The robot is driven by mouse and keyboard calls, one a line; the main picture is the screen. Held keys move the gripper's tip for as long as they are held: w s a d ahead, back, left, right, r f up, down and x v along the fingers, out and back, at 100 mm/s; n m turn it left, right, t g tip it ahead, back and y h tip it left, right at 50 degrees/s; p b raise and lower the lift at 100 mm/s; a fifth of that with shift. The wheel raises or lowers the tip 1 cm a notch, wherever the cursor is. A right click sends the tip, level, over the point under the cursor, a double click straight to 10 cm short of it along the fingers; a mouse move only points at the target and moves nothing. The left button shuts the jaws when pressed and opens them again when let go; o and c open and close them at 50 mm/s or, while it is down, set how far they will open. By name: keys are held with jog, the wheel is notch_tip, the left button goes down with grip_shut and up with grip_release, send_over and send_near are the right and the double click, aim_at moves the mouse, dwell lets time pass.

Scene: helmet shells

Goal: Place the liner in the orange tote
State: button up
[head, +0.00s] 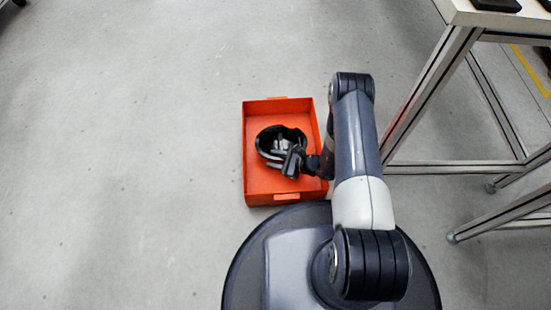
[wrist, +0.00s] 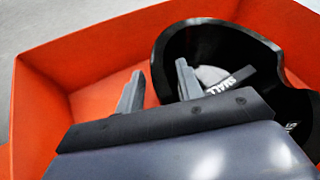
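The liner (head: 266,137) is a black, bowl-like shell with grey and white parts inside. It lies inside the orange tote (head: 258,184), open side up, near the tote's middle. My gripper (head: 291,160) is low in the tote at the liner's near right side. In the wrist view, my gripper (wrist: 158,88) shows two grey fingers standing apart, with the liner's (wrist: 215,42) black edge seen between and behind them. The fingers do not look closed on it. The tote's orange walls (wrist: 45,100) surround them. The liner's underside is hidden.
The tote stands on a grey concrete floor (head: 120,150), which is clear to the left. A metal-framed table (head: 430,85) stands to the right, with a dark item (head: 496,5) on its top. A yellow floor line (head: 533,72) runs beyond it.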

jog(key=shift+o, duration=0.3)
jog(key=shift+r, duration=0.15)
jog(key=p+v, duration=0.3)
jog(key=v, duration=0.4)
jog(key=shift+s+d, duration=0.15)
jog(key=shift+d, duration=0.05)
jog(key=b+x, duration=0.3)
jog(key=x, duration=0.4)
jog(key=r+p, duration=0.2)
jog(key=r, duration=0.2)
jog(key=r+p, duration=0.1)
jog(key=r, duration=0.2)
jog(key=shift+a+r+p, duration=0.2)
jog(key=shift+r+p, duration=0.2)
jog(key=shift+f, duration=0.1)
